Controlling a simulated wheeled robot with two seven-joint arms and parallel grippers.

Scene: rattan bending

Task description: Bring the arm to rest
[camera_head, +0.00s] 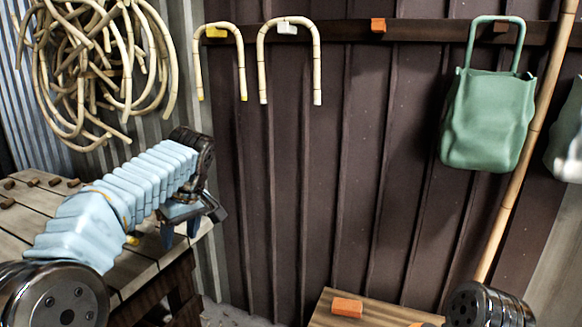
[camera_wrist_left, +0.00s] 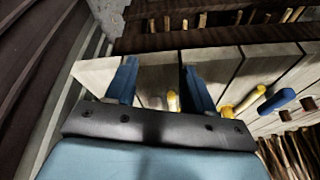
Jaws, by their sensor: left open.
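My left arm, in a light blue sleeve (camera_head: 110,210), reaches up and right from the lower left of the head view. Its gripper (camera_head: 181,230) hangs fingers down at the right edge of the slatted bench (camera_head: 135,262). In the left wrist view the two blue fingers (camera_wrist_left: 159,88) stand wide apart over the bench boards, with nothing held between them. A yellow-tipped piece (camera_wrist_left: 173,101) shows beyond the gap, on or near the bench. My right gripper is not in view.
Coiled rattan (camera_head: 125,75) hangs at the upper left. Two bent canes (camera_head: 243,72) (camera_head: 317,60) and a green bag (camera_head: 488,120) hang on the dark wall. An orange block (camera_head: 347,307) lies on a wooden surface at the bottom. A blue-handled tool (camera_wrist_left: 276,100) lies on the bench.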

